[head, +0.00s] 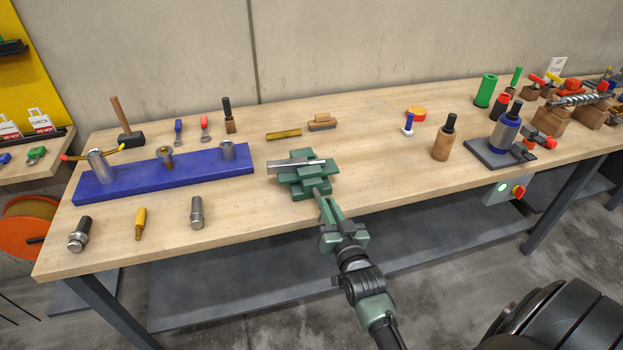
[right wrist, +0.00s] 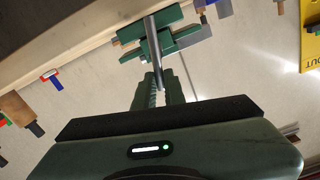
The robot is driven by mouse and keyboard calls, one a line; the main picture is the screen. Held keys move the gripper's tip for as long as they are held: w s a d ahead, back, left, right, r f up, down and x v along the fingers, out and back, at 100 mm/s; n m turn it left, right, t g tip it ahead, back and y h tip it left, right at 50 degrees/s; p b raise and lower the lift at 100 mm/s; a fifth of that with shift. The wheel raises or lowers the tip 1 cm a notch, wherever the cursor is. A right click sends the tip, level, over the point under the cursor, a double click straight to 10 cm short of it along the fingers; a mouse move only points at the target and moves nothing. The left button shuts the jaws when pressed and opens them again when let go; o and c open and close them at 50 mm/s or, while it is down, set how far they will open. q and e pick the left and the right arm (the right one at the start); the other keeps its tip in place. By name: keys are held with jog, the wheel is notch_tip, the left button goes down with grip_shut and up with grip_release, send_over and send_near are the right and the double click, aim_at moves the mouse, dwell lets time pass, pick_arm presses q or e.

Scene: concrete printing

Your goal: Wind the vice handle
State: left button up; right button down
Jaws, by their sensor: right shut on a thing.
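The green vice (head: 308,183) stands at the front edge of the wooden workbench, with grey metal along the top of its jaws. In the right wrist view the vice (right wrist: 176,42) is at the top middle. My right gripper (head: 322,201) reaches it from the front, below the jaws. In the right wrist view my right gripper's fingers (right wrist: 161,90) are closed around the grey vice handle (right wrist: 157,66), a slim bar running toward the vice. The fingers hide the handle in the head view. My left gripper is in neither view.
Left of the vice lies a blue block (head: 120,181) holding metal parts. A hammer (head: 125,123), a wooden plane (head: 322,122) and a brass bar (head: 284,134) lie behind. A brown cylinder (head: 443,143) and a dark plate (head: 485,152) are on the right. The bench front right of the vice is clear.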

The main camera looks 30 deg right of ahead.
jog(key=shift+f, duration=0.1)
jog(key=m, duration=0.3)
jog(key=d+m, duration=0.1)
jog(key=m, duration=0.1)
jog(key=shift+s+f, duration=0.2)
jog(key=shift+f, duration=0.1)
jog(key=m, duration=0.3)
jog(key=d+f+m, duration=0.1)
jog(key=m, duration=0.1)
jog(key=shift+s, duration=0.1)
